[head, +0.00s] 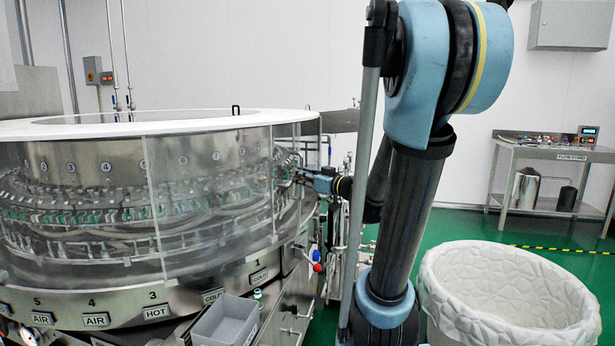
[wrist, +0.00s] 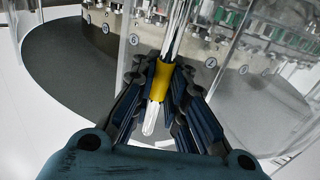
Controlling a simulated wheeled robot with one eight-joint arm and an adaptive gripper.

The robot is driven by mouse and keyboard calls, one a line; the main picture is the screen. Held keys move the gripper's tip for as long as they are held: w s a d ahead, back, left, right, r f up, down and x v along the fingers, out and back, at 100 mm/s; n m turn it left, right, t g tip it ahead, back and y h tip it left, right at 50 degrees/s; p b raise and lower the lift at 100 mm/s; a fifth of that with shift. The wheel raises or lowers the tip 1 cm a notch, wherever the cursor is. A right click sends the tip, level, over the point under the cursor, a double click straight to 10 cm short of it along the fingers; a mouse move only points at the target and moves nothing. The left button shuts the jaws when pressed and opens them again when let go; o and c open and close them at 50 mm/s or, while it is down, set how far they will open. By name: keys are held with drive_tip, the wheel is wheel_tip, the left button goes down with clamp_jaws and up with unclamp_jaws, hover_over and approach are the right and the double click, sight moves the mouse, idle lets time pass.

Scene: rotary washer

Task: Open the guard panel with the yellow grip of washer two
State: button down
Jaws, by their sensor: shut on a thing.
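The washer (head: 90,295) is a large round machine with a white top ring and numbered stations behind clear guard panels (head: 212,205). In the wrist view, a yellow grip (wrist: 161,80) sits on a clear upright bar or panel edge. My gripper (wrist: 160,85) has its dark fingers shut around this grip, one on each side. In the head view, my gripper (head: 297,174) reaches the washer's right side at panel height, and the yellow grip cannot be made out there. A clear panel (wrist: 255,105) also shows right of the grip in the wrist view.
A grey bin (head: 226,322) stands in front of the washer. Pipes and valves (head: 317,262) crowd its right side, close to my arm. A white lined basket (head: 505,295) stands at the right. A steel table (head: 560,152) is at the back right.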

drive_tip(key=shift+s+a, duration=0.7)
drive_tip(key=shift+s, duration=0.2)
drive_tip(key=shift+s+a, duration=0.65)
drive_tip(key=shift+s, duration=0.2)
drive_tip(key=shift+f, duration=0.1)
drive_tip(key=c, duration=1.6)
unclamp_jaws()
drive_tip(key=shift+d, duration=0.1)
drive_tip(key=v, duration=1.1)
drive_tip(key=shift+s+d, duration=0.2)
drive_tip(key=shift+d, duration=0.1)
